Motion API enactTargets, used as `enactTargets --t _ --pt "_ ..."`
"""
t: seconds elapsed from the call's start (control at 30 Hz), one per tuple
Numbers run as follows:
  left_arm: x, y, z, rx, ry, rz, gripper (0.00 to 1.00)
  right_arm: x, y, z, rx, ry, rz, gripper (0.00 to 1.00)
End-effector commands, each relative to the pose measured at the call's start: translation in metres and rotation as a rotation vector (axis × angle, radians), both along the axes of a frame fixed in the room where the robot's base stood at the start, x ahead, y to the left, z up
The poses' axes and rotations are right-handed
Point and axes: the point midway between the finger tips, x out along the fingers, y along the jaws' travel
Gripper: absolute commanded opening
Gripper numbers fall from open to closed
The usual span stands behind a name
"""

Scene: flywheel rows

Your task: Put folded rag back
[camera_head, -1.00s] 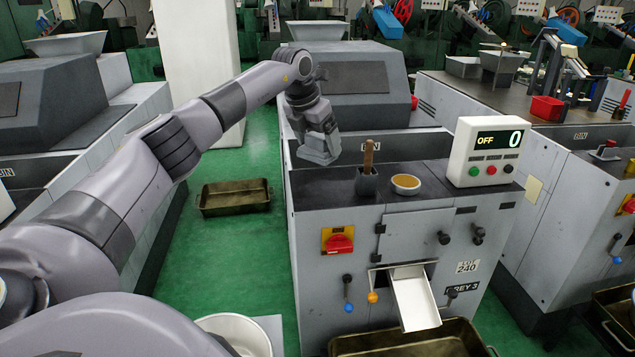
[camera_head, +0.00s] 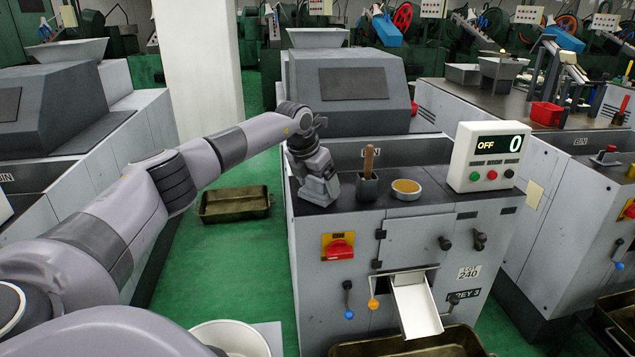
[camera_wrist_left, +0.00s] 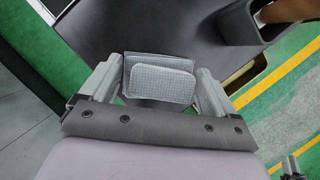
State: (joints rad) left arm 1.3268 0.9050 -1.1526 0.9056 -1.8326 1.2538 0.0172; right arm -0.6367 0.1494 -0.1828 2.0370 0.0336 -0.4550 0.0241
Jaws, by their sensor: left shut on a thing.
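The folded rag (camera_wrist_left: 162,82) is a blue-grey checked pad in the left wrist view, between the two fingers of my left gripper (camera_wrist_left: 158,92). The gripper is shut on it. In the head view my left gripper (camera_head: 318,190) is low over the left end of the dark top (camera_head: 345,203) of the middle machine. The rag cannot be made out in the head view. I cannot tell whether the rag touches the top.
A dark holder (camera_head: 367,188) with a wooden-handled tool stands just right of the gripper, then a small bowl (camera_head: 406,189) and the white display box (camera_head: 487,157) reading OFF and 0. A brown tray (camera_head: 235,204) lies on the green floor to the left.

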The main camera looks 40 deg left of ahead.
Motion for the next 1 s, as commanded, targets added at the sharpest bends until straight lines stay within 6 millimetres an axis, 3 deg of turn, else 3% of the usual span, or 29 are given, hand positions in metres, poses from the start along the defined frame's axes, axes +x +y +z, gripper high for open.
enactTargets --t 0.07,0.1,0.47,1.0 --pt "0.0 0.0 -0.003 0.0 0.001 0.0 0.61 0.0 0.0 0.0 0.001 0.0 -0.001 0.36" --pt "0.0 0.0 -0.003 0.0 0.001 0.0 1.0 0.0 0.0 0.0 0.002 0.0 -0.001 0.36" --pt "-0.002 0.001 0.006 0.0 -0.001 0.0 1.0 0.0 0.0 0.001 0.0 0.0 -0.001 0.36" --pt "-0.04 -0.002 0.099 0.0 -0.002 0.0 1.0 0.0 -0.001 0.005 -0.005 -0.002 -0.001 0.36"
